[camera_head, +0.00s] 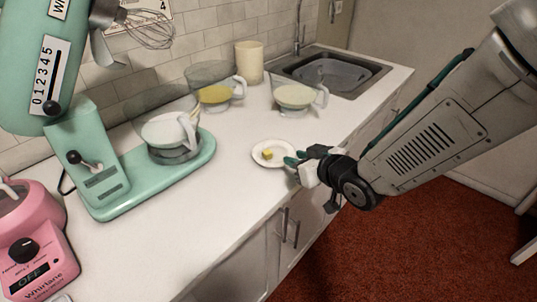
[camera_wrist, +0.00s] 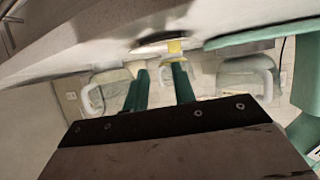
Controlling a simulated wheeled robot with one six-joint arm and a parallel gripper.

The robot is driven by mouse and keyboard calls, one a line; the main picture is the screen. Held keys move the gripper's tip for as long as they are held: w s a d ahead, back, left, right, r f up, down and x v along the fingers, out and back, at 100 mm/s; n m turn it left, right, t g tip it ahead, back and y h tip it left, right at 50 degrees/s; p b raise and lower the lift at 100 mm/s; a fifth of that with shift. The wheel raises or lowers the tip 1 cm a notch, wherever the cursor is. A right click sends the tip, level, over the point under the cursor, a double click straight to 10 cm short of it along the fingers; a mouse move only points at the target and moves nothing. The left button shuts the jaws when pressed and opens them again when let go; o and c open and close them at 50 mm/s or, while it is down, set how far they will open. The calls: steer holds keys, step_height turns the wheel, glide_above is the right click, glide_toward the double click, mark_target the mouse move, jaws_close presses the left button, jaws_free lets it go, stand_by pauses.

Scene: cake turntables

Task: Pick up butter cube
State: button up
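The small yellow butter cube (camera_head: 267,154) sits on a round white plate (camera_head: 259,162) on the counter. My gripper (camera_head: 292,161) is at the right edge of the plate, its teal fingertips pointing left toward the cube, a short distance from it. In the wrist view the picture is upside down; the butter cube (camera_wrist: 174,46) shows just past the tip of the right finger. The two fingers of my gripper (camera_wrist: 160,69) stand apart with nothing held between them. Whether the fingers touch the plate cannot be told.
Behind the plate stand two clear jugs, one with yellow contents (camera_head: 214,94) and one with pale contents (camera_head: 294,96). A teal stand mixer (camera_head: 95,170) with a bowl is at left, a pink appliance (camera_head: 30,245) front left. A sink (camera_head: 335,73) is at the back. Counter around the plate is clear.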

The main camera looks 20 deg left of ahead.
mark_target(269, 153)
steer(key=shift+s+a+f+n+g+y, duration=0.15)
steer(key=shift+s+a+f+y, duration=0.1)
steer(key=shift+a, duration=0.35)
steer(key=shift+s+a+f+n+g+y, duration=0.15)
steer(key=shift+a+f+y, duration=0.1)
steer(key=shift+a, duration=0.3)
steer(key=x, duration=0.7)
steer(key=shift+w+a+r, duration=0.15)
steer(key=shift+r, duration=0.15)
jaws_close()
